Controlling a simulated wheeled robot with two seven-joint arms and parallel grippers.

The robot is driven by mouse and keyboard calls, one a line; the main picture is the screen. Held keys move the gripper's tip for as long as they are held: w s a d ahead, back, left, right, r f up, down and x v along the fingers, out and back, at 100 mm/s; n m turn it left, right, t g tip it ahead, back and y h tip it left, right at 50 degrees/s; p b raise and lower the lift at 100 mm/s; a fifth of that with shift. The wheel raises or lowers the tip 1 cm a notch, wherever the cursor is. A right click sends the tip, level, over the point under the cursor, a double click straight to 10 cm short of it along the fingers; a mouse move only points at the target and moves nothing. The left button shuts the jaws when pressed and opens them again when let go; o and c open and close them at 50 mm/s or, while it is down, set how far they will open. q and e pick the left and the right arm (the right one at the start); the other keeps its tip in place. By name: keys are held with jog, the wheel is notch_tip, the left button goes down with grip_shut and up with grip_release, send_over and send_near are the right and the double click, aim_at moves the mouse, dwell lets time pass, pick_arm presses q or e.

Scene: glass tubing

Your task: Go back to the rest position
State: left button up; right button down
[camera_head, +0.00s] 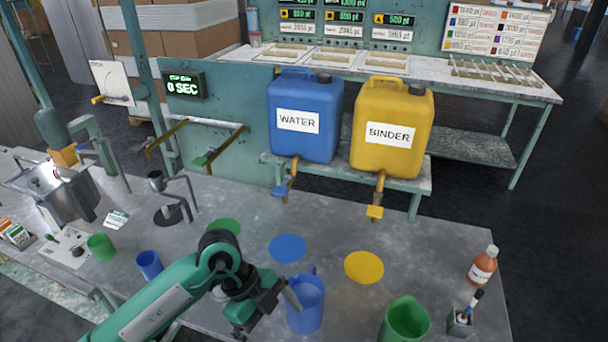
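My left arm comes in from the lower left. Its gripper (264,306) is low over the front of the grey table (340,235), just left of a blue jug (307,308). One finger reaches close to the jug's left side; I cannot tell whether it touches the jug or its handle, or how far the fingers are apart. The jug looks upright. My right gripper is not in view.
A green jug (405,320), a small brush holder (461,321) and an orange bottle (482,266) stand at right. Blue WATER (304,115) and yellow BINDER (391,120) canisters with taps stand behind. Left are a blue cup (149,264), green cup (101,246) and metal pot (65,197).

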pick_arm(q)
jog(key=s+d+r+m+t+h, duration=0.1)
jog(key=s+d+r+h, duration=0.1)
jog(key=d+r+h, duration=0.9)
jog(key=w+a+r+n+t+h, duration=0.5)
jog(key=a+r+n+t, duration=0.1)
jog(key=r+t, duration=0.35)
jog(key=w+a+f+n+t+y, duration=0.2)
jog(key=w+a+n+t+y, duration=0.3)
jog(key=a+n+t+y, duration=0.5)
jog(key=s+a+f+n+g+y, duration=0.2)
jog(key=a+f+n+y, duration=0.35)
jog(key=f, duration=0.35)
jog(key=s+a+f+n+g+y, duration=0.2)
jog(key=a+f+n+y, duration=0.2)
jog(key=a+f+y, duration=0.4)
jog(key=s+d+f+m+g+h, duration=0.1)
jog(key=s+f+g, duration=0.45)
jog(key=s, duration=0.35)
jog(key=s+f+m+g+h, duration=0.1)
jog(key=s+f+g, duration=0.4)
jog(key=s+f, duration=0.25)
notch_tip(320, 180, down, 28)
jog(key=s+a+f+g, duration=0.2)
jog(key=s+a+f, duration=0.1)
jog(key=s+f, duration=1.7)
jog(key=shift+a+f+m, duration=0.15)
jog(key=shift+f+m, duration=0.2)
jog(key=shift+f, duration=0.6)
